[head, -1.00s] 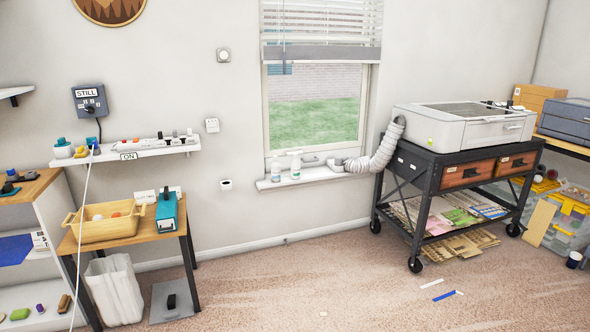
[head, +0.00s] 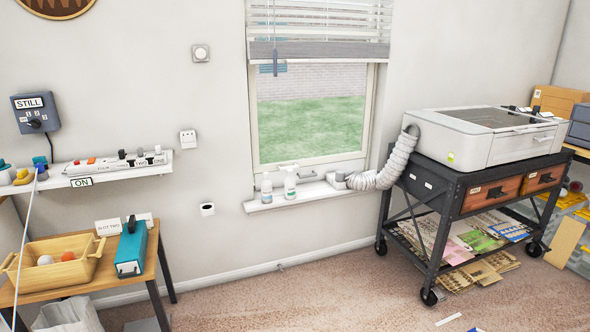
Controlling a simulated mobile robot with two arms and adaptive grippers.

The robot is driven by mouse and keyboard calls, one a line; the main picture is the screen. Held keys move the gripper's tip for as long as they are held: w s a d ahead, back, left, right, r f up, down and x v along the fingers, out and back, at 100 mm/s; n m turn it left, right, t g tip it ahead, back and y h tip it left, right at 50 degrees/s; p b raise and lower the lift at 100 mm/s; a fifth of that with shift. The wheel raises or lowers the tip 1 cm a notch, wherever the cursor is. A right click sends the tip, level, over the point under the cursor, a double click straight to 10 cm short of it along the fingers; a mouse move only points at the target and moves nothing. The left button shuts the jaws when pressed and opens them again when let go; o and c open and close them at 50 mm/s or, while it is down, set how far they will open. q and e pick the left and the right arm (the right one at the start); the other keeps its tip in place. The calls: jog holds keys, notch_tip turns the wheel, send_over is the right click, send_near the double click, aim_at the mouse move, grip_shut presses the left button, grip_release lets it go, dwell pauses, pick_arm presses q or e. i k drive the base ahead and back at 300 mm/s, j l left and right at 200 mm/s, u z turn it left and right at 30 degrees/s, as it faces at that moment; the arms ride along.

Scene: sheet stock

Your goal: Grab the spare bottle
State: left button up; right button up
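Two small white bottles stand upright side by side on the window sill. The left bottle (head: 266,188) is shorter, with a plain cap and a label. The right bottle (head: 290,184) is taller, with a pump or spray top and a greenish label. I cannot tell from the labels which one is the spare. Neither of my grippers shows in the head view.
The white sill (head: 318,190) also holds the end of a ribbed hose (head: 394,163) right of the bottles. The hose runs to a white machine (head: 485,136) on a black wheeled cart (head: 430,265). A wooden table (head: 85,283) stands at left. Carpet (head: 300,295) below the sill is clear.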

aim_at(289, 182)
jog(key=i, duration=2.4)
jog(key=l+z, duration=0.05)
jog(key=l, duration=0.05)
